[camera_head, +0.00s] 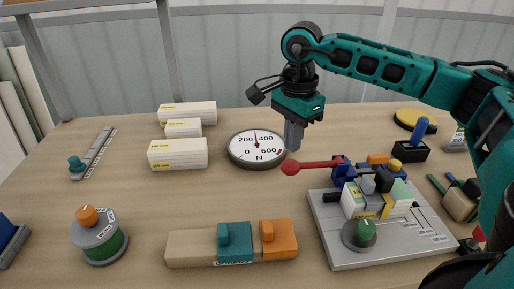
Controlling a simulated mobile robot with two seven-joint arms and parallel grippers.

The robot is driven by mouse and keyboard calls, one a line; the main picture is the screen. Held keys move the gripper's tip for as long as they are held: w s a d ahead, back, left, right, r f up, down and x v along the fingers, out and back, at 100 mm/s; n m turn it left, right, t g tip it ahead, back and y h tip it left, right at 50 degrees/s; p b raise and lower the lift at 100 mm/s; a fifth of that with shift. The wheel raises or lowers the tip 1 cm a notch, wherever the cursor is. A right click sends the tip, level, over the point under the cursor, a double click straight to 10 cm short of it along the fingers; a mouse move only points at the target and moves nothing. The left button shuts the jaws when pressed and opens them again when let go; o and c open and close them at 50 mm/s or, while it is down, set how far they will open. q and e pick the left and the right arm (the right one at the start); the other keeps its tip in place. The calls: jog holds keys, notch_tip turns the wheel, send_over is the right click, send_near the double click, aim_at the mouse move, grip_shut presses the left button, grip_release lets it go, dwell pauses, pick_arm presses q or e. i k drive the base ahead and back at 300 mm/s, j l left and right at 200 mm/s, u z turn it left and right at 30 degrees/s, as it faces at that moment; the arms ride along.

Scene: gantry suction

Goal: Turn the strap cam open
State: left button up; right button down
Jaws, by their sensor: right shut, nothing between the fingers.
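The strap cam (342,170) is a blue piece at the back left edge of a grey plate (345,256). Its red lever (318,164) points left, nearly level, and ends in a red ball knob (290,168). My right gripper (293,147) points down just behind the knob, shut and empty. A small gap shows between the fingertips and the knob; contact cannot be told. Several small blocks (354,200) lie bunched on the plate beside the cam, and the strap itself is hard to make out. My left gripper is not in view.
A round force dial (257,148) stands left of my right gripper. A green-knobbed disc (360,234) is on the plate's front. A tan bar with teal and orange clips (190,248) lies in front. White boxes (178,153) stand back left. Bare table lies left of centre.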

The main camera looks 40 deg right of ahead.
aim_at(376, 160)
jog(key=k, duration=1)
